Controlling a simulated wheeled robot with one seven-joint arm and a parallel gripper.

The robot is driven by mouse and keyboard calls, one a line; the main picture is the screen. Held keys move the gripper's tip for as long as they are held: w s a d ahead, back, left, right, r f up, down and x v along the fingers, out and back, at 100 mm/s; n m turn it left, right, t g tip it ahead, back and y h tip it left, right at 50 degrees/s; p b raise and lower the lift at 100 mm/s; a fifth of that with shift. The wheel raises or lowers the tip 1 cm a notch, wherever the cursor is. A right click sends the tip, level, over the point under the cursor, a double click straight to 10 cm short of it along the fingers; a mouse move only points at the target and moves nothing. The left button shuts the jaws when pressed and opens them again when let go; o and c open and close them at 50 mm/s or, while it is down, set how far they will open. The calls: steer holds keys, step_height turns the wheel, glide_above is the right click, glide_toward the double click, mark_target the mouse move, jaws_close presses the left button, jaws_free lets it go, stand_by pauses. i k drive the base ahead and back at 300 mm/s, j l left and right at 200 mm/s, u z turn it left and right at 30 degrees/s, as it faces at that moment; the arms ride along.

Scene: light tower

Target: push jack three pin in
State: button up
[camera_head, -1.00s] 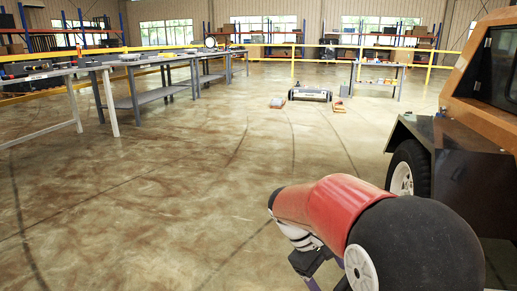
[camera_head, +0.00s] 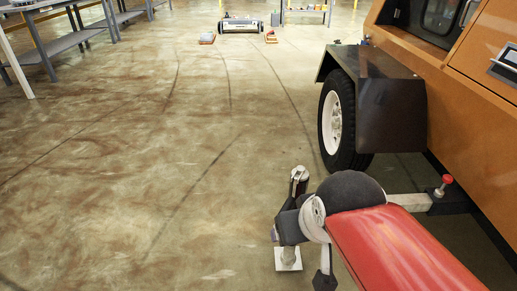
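The orange light tower stands at the right, and a pale outrigger beam (camera_head: 408,202) sticks out from its lower side. A pin with a red knob (camera_head: 447,180) stands upright at the dark sleeve where this beam enters. How deep the pin sits is not clear. A grey jack post with a square foot plate (camera_head: 288,260) shows beyond my arm, partly hidden. My red and black arm covers part of the beam. My gripper seems to be at the dark end of the arm, left of the pin and away from it; its fingers cannot be made out.
The tower's wheel (camera_head: 336,122) and black fender (camera_head: 391,110) stand beyond the beam. Grey workbenches (camera_head: 62,42) line the back left. A low machine (camera_head: 241,25) and small items lie at the far back. The floor at the left and middle is clear.

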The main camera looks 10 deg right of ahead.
mark_target(448, 179)
steer(key=z, duration=1.8)
steer(key=i+j, duration=0.75)
steer(key=l+z, duration=0.05)
